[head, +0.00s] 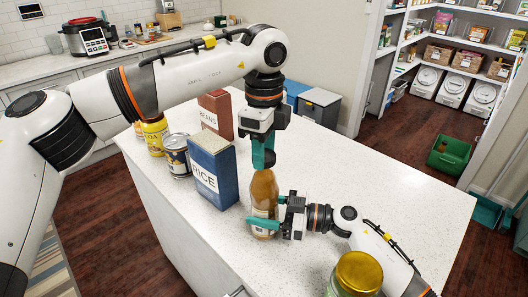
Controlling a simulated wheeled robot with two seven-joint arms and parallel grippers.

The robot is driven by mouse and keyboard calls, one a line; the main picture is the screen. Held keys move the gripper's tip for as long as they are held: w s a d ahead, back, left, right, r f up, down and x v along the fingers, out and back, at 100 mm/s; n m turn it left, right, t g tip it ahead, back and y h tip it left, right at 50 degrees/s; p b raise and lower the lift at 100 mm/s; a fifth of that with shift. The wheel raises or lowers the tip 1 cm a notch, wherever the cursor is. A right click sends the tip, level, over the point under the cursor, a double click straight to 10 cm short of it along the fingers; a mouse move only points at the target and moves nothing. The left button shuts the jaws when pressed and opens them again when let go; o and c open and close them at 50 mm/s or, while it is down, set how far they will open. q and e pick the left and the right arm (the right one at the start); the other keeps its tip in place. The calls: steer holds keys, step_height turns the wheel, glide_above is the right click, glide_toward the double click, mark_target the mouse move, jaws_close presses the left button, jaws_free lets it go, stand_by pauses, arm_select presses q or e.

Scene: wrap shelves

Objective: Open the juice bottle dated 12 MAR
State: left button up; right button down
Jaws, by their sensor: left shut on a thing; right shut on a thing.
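A juice bottle (264,192) with amber-brown contents stands upright on the white island counter. Its label is partly covered and no date is readable. My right gripper (264,223) is shut around the bottle's lower body from the right. My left gripper (264,152) points down over the bottle's top and is shut on its dark cap (265,164). The cap sits at the bottle's mouth; I cannot tell whether it is loose.
A blue rice box (212,172), a red-brown beans box (217,114), a can (178,156) and a yellow jar (155,136) stand left of the bottle. A gold-lidded jar (358,272) is at the front right. The counter (400,170) is clear to the right.

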arm_select(q)
steer(key=shift+r, duration=0.5)
steer(key=shift+r, duration=0.1)
steer(key=shift+r, duration=1.9)
arm_select(e)
steer(key=shift+c, duration=1.6)
jaws_free()
